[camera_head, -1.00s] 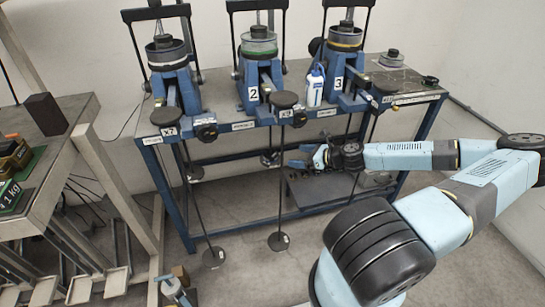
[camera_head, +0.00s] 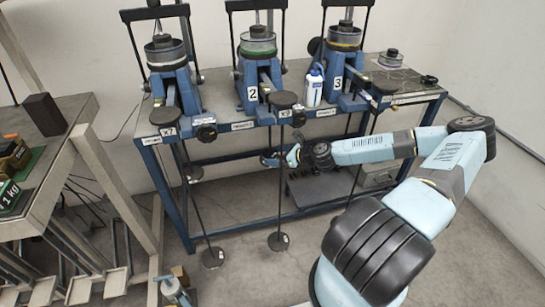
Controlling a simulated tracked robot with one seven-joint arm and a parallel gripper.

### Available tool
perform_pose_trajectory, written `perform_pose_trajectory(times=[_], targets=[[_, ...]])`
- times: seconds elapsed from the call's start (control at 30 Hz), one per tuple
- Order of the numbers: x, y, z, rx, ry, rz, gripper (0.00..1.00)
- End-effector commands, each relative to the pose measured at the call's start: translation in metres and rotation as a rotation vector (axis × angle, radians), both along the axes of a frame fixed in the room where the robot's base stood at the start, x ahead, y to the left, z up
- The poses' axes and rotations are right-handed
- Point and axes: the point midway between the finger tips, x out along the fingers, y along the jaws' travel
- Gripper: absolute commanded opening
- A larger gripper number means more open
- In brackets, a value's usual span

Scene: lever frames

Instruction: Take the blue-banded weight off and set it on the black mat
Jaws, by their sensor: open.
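My gripper (camera_head: 286,158) is below the front edge of the bench, near the hanger rod of frame 2. It is open. The picture is too small to confirm the band or whether the fingers touch the weight. A dark flat panel (camera_head: 328,190) lies on the lower shelf below my forearm. I cannot tell whether it is the black mat.
Three blue lever frames stand on the bench (camera_head: 215,80), with long hanger rods in front ending in low discs (camera_head: 213,257) and (camera_head: 278,240). A white bottle (camera_head: 314,88) stands between frames 2 and 3. A side table (camera_head: 60,125) is at left. Open floor lies in front.

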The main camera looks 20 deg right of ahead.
Motion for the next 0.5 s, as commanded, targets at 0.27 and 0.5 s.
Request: perform_pose_trajectory(times=[0.27,0.5], targets=[[0.0127,0.0125,-0.0073,-0.001,-0.001,0.000,0.94],[0.0127,0.0125,-0.0075,0.000,0.000,0.000,0.91]])
